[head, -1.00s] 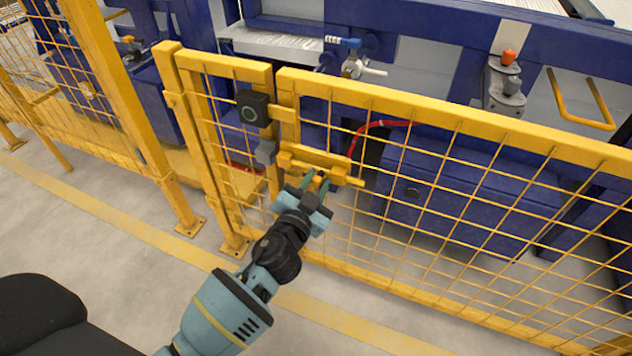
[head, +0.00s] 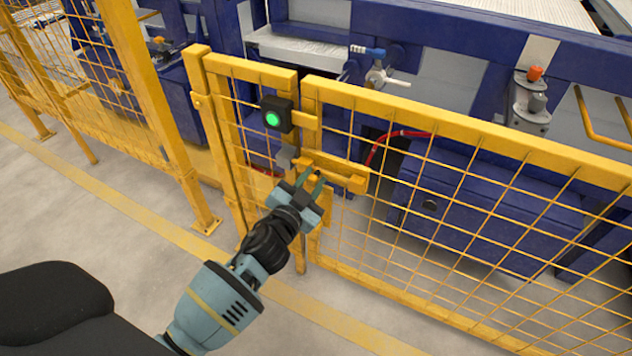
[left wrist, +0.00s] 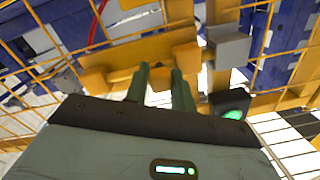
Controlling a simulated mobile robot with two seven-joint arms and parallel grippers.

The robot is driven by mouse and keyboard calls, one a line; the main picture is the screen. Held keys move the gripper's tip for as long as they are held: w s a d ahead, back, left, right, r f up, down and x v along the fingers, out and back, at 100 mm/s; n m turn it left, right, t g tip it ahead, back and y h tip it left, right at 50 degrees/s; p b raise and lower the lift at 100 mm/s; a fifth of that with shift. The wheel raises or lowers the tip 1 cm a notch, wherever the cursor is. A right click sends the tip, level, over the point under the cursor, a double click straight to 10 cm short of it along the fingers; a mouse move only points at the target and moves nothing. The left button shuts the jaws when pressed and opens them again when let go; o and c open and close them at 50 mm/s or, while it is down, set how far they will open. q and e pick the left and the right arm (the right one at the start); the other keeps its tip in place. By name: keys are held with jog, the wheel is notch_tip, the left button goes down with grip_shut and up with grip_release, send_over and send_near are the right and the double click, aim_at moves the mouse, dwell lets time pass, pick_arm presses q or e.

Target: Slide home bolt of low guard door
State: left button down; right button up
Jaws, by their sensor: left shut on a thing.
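The low guard door (head: 450,200) is a yellow mesh panel standing against its yellow post (head: 233,170). Its yellow bolt housing (head: 345,178) sits near the door's left edge, with a grey block (head: 285,157) just left of it. My left gripper (head: 311,181) is at the left part of the housing, shut on the bolt's handle. In the left wrist view the yellow handle (left wrist: 160,80) shows between the fingers, and the grey block also shows there (left wrist: 229,47). The fingers hide part of the bolt. My right gripper is not in view.
A black switch box with a lit green lamp (head: 273,119) is mounted above the bolt. Blue machinery (head: 480,190) stands behind the mesh, with a red hose (head: 385,145). A fixed yellow fence (head: 140,80) is at the left. The floor in front is clear.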

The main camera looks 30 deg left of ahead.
pick_arm(q)
jog(key=c, duration=1.3)
grip_release()
jog(key=shift+a, duration=0.4)
jog(key=shift+o, duration=0.7)
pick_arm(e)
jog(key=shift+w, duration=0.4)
pick_arm(q)
jog(key=shift+d, duration=0.1)
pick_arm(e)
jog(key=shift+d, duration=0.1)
pick_arm(q)
jog(key=s, duration=0.7)
jog(key=shift+s+p, duration=0.4)
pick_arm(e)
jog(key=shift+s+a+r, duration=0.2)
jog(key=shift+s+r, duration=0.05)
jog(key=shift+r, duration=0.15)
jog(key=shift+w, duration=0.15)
